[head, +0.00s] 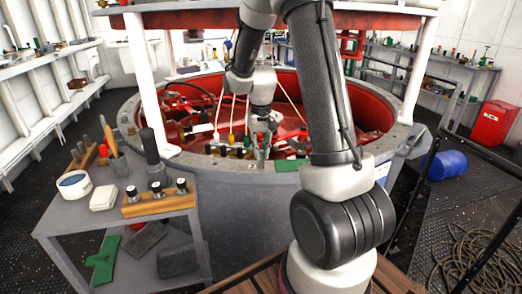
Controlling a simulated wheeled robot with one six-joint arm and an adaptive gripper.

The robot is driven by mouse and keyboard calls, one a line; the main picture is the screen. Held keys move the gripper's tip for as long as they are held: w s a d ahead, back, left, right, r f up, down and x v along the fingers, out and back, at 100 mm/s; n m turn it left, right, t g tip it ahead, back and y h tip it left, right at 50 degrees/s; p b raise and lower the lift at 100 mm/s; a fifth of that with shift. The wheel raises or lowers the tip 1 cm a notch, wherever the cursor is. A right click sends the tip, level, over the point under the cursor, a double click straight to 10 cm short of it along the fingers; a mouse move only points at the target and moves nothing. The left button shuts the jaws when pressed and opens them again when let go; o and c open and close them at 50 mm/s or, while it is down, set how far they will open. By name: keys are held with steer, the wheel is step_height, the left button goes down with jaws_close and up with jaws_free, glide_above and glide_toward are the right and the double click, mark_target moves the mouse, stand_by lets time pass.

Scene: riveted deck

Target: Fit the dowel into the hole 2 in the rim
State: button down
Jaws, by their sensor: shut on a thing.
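My gripper (264,126) points down over the near edge of the round grey rim (210,166). Its jaws are shut on a thin, light dowel (259,154), which looks upright and small under the fingers. The dowel's lower end is close to the rim top, and I cannot tell whether it touches or has entered a hole. The rim's holes are too small to make out, so hole 2 cannot be picked out.
A green pad (292,165) lies on the rim right of the gripper. A grey bench (110,205) at the left holds a tape roll (74,184), a white block (103,197) and a wooden rack (160,201). White posts (150,90) stand on the rim. A blue drum (447,165) stands right.

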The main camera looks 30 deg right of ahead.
steer(key=shift+f, duration=0.65)
steer(key=c, duration=1.3)
jaws_free()
step_height(320, 180, up, 12)
steer(key=s+a+r+n+t, duration=0.1)
steer(key=s+r, duration=0.2)
steer(key=s, duration=0.5)
steer(key=s+a+r+n+t, duration=0.1)
steer(key=s+a+r, duration=0.1)
steer(key=s, duration=0.5)
steer(key=s+a+r+n+t, duration=0.1)
steer(key=s+r, duration=0.3)
steer(key=s, duration=0.4)
steer(key=shift+s+a+t, duration=0.35)
steer(key=shift+a+t, duration=0.2)
steer(key=shift+t, duration=0.05)
